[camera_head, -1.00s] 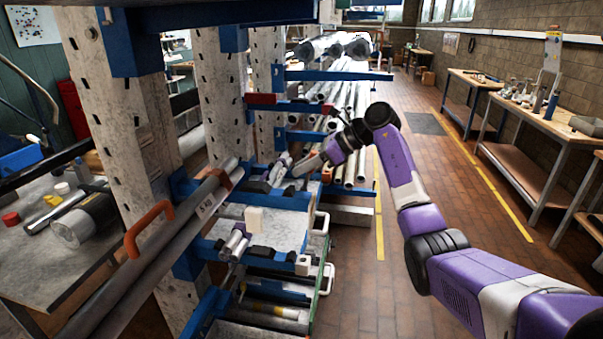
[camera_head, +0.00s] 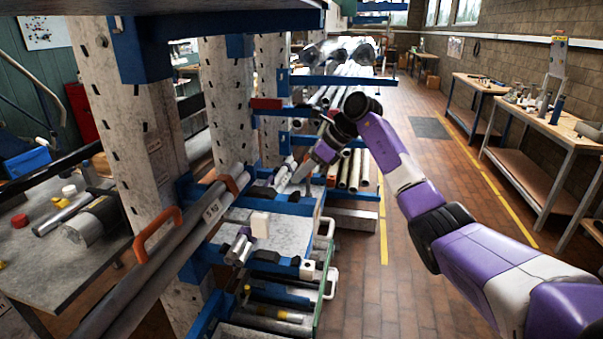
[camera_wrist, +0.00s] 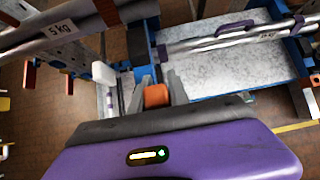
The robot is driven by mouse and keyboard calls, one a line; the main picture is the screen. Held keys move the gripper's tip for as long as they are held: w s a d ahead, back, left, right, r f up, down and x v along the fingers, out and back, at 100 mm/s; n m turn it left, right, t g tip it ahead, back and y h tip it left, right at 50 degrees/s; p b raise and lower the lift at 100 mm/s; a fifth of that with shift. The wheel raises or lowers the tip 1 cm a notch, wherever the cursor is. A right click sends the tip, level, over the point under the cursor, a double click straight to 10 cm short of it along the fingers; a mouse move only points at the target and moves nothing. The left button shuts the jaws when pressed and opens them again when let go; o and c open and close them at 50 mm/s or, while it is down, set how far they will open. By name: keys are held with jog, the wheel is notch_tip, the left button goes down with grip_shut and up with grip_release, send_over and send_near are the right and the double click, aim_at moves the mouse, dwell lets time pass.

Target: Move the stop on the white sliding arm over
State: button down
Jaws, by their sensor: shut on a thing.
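My gripper (camera_wrist: 157,90) is shut on an orange stop (camera_wrist: 155,97), which shows between its two grey fingers in the wrist view. In the head view my gripper (camera_head: 302,172) is at the rack's middle level, and the stop is too small there to make out well. A white block (camera_wrist: 103,73) stands just left of the fingers in the wrist view. The white sliding arm under the stop is mostly hidden by my gripper, so I cannot tell how the stop sits on it.
A grey bar marked 5 kg with orange handles (camera_head: 158,232) lies along the rack's near side. A speckled grey plate (camera_wrist: 225,65) is right of my gripper. A red block (camera_head: 266,103) sits on a blue rack arm.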

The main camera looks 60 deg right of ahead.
jog(key=c, duration=1.2)
grip_release()
jog(key=shift+w+a+f, duration=0.1)
jog(key=shift+w, duration=0.05)
jog(key=shift+c, duration=0.2)
jog(key=b+v, duration=0.2)
jog(key=v, duration=0.6)
